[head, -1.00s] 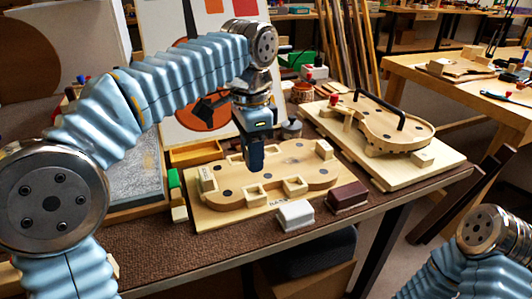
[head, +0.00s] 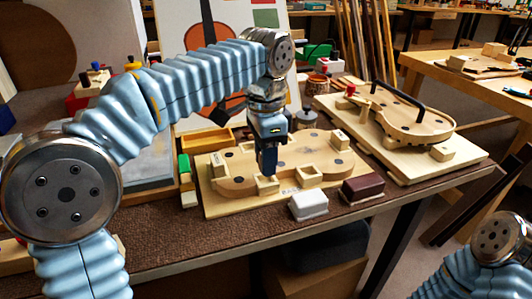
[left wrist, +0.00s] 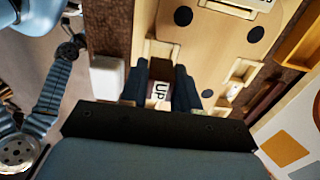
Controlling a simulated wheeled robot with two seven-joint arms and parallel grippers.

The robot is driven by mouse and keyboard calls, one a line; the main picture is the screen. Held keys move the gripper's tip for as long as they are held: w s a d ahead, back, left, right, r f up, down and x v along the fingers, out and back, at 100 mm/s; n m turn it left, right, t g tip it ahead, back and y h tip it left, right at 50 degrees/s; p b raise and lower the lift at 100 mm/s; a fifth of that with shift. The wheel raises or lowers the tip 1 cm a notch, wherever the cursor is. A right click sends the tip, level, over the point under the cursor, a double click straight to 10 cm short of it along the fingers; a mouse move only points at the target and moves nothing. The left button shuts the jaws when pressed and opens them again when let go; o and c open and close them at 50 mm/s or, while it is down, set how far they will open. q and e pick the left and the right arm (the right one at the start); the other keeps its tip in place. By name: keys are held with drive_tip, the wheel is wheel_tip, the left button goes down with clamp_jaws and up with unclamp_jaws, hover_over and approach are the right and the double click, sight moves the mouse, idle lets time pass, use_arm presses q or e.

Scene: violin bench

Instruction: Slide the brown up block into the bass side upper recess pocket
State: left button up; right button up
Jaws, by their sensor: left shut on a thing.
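My left gripper (head: 269,170) is shut on the brown up block (left wrist: 160,70), whose white label reads "UP" in the left wrist view. The gripper (left wrist: 164,88) points down at the near edge of the violin-shaped wooden mould (head: 238,187). Its tips are close to a light wooden pocket (head: 266,187) on that edge; the fingers hide part of it. I cannot tell whether the block touches the pocket or is inside it. In the head view the fingers hide most of the block. My right gripper is not in view.
A white block (head: 308,206) and a dark red block (head: 362,190) stand on the bench in front of the baseboard. Another near-edge pocket (head: 311,174) lies to the right. A second board with a violin body (head: 420,122) stands behind right.

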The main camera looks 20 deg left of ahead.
use_arm(q)
drive_tip(key=shift+f, duration=0.55)
drive_tip(key=shift+r+p, duration=0.1)
drive_tip(key=shift+p, duration=0.55)
idle(1.2)
drive_tip(key=shift+f+b, duration=0.6)
drive_tip(key=shift+f, duration=0.3)
drive_tip(key=shift+r, duration=0.1)
drive_tip(key=shift+r+p, duration=0.5)
drive_tip(key=shift+p, duration=0.25)
drive_tip(key=shift+p, duration=0.65)
idle(1.3)
drive_tip(key=shift+f+b, duration=0.4)
drive_tip(key=shift+f, duration=0.2)
